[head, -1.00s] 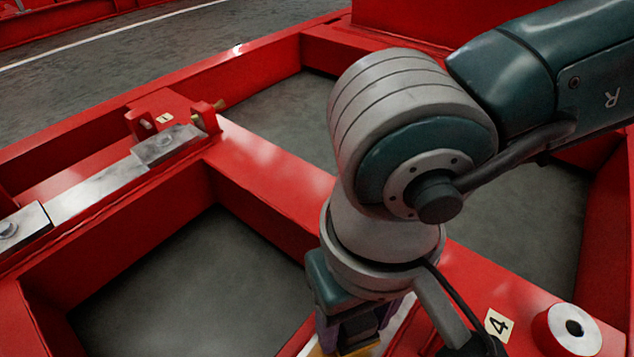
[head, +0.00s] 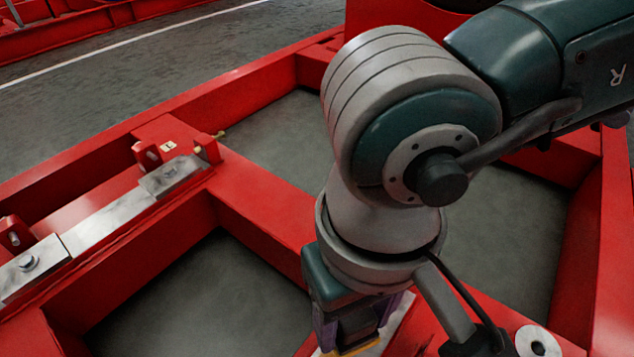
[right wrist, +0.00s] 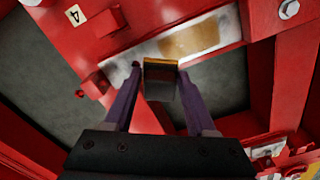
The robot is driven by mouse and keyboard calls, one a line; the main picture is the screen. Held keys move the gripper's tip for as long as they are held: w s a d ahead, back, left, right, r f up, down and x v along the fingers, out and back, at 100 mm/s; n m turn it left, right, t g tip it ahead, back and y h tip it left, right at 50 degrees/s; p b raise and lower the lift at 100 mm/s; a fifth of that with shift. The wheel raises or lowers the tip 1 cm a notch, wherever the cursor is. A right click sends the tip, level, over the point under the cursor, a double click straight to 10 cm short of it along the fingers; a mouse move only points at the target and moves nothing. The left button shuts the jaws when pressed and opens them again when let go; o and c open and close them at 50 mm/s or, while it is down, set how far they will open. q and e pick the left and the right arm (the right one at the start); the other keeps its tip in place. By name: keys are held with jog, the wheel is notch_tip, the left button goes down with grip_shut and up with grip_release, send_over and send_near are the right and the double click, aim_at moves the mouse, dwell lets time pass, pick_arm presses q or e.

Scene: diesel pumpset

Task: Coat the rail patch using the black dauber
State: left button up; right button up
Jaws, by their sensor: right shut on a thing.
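My right gripper (right wrist: 160,76) has purple fingers shut on the black dauber (right wrist: 160,86), a dark block with a yellow-brown edge at its far end. The rail patch (right wrist: 225,22) is a bright bare-metal strip on the red rail in the right wrist view, with a tan, uneven area (right wrist: 190,40) on it. The dauber's end is over the strip, just beside the tan area; I cannot tell whether it touches. In the head view the right gripper (head: 352,330) points down at the rail, and my arm hides much of the strip (head: 398,318). My left gripper is not in view.
Red frame rails (head: 262,222) enclose open bays with grey floor. A red bracket (head: 172,138) and bolted metal plates (head: 100,215) lie at the left. A round boss (head: 537,343) stands at the lower right.

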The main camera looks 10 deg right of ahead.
jog(key=shift+r, duration=0.15)
jog(key=shift+w+d, duration=0.2)
jog(key=w+d+b, duration=0.3)
jog(key=w+d, duration=0.4)
jog(key=d, duration=0.2)
dwell(0.4)
jog(key=shift+r, duration=0.1)
